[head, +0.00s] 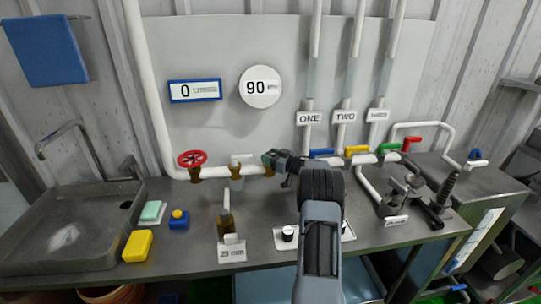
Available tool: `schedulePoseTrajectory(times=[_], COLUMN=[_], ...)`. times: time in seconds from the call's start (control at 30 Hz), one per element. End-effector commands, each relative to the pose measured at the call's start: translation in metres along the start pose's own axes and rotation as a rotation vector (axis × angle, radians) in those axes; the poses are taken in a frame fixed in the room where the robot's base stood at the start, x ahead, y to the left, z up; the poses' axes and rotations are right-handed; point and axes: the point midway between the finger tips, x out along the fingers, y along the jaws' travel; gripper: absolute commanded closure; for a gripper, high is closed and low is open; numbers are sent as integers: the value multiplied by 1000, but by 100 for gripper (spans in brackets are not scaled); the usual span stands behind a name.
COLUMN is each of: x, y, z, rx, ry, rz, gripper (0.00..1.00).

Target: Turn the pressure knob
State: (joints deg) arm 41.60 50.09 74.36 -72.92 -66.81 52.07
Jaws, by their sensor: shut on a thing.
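My gripper (276,160) reaches the right part of the white pipe and is shut on a small dark green knob (267,157), which I take for the pressure knob. The knob sits above a brown fitting on the pipe, and my jaws partly hide it. A round white gauge (260,87) reading 90 hangs on the wall panel above. A blue-framed display (195,91) reading 0 is to its left.
A red handwheel (192,158) is on the pipe at left. Blue (321,153), yellow (356,150) and green (390,147) levers stand right of my gripper. A sink (75,205) is at far left.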

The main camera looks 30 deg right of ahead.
Motion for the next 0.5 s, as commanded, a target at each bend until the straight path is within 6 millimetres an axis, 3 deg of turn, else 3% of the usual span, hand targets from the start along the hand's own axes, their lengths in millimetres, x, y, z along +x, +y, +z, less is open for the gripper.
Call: schedulePoseTrajectory(times=[0.4, 0.43, 0.5], x=[0, 0, 0], y=[-1, -1, 0], z=[0, 0, 0], rx=[-1, -1, -1], ry=[0, 0, 0], rz=[-8, -8, -8], gripper=[73, 48, 41])
